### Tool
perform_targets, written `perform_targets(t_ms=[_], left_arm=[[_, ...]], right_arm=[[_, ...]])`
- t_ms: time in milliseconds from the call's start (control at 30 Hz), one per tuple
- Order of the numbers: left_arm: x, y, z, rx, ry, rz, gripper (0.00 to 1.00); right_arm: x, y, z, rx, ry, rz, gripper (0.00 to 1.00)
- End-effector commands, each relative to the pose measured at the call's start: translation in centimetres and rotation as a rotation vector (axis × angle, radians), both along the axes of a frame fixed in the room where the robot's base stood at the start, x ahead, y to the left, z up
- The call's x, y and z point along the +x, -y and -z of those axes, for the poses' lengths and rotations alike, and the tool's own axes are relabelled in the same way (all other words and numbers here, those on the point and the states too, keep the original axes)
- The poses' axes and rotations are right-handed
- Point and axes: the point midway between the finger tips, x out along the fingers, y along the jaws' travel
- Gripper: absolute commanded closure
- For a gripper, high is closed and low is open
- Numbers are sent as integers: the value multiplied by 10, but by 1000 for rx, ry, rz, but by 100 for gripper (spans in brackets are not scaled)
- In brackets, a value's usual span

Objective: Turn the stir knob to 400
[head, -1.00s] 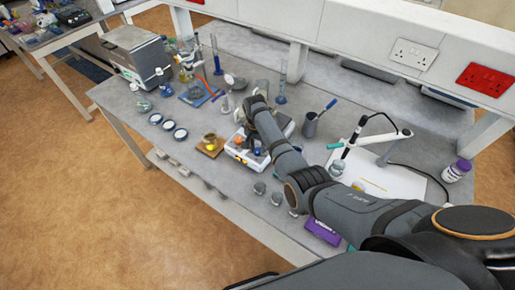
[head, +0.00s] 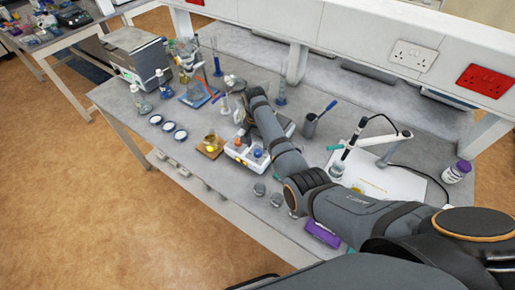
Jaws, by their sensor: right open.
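The white stirrer hotplate (head: 236,154) stands near the front edge of the bench, under my right forearm. Its front shows an orange-marked knob and a blue knob (head: 258,153); the dial markings are too small to read. My right arm reaches in from the right across the bench. My right gripper (head: 246,128) is open, just behind and above the knobs, partly hidden by its own wrist, and appears to hold nothing. The rear of the hotplate is hidden by the arm. My left gripper is not in view.
A small beaker with yellow contents (head: 211,141) stands on a wooden board left of the hotplate. Several white dishes (head: 168,126) lie farther left. A grey pot with a blue-handled tool (head: 310,124) is to the right. A purple box (head: 322,233) lies at the front edge.

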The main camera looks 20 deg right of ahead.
Motion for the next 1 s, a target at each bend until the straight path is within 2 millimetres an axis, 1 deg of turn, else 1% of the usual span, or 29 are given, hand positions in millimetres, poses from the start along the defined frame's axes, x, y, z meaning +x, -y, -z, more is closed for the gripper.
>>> perform_targets(t_ms=[33,200,300,400,567,1000], left_arm=[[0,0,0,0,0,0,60],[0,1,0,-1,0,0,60],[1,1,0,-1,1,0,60],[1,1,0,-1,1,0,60],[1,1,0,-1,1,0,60],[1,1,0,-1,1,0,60]], right_arm=[[2,-1,-14,1,6,0,46],[3,-2,-54,0,6,1,46],[3,-2,-72,-1,6,1,46],[3,-2,-82,-1,4,1,46],[3,-2,-88,-1,2,1,46],[3,-2,-88,-1,2,1,46]])
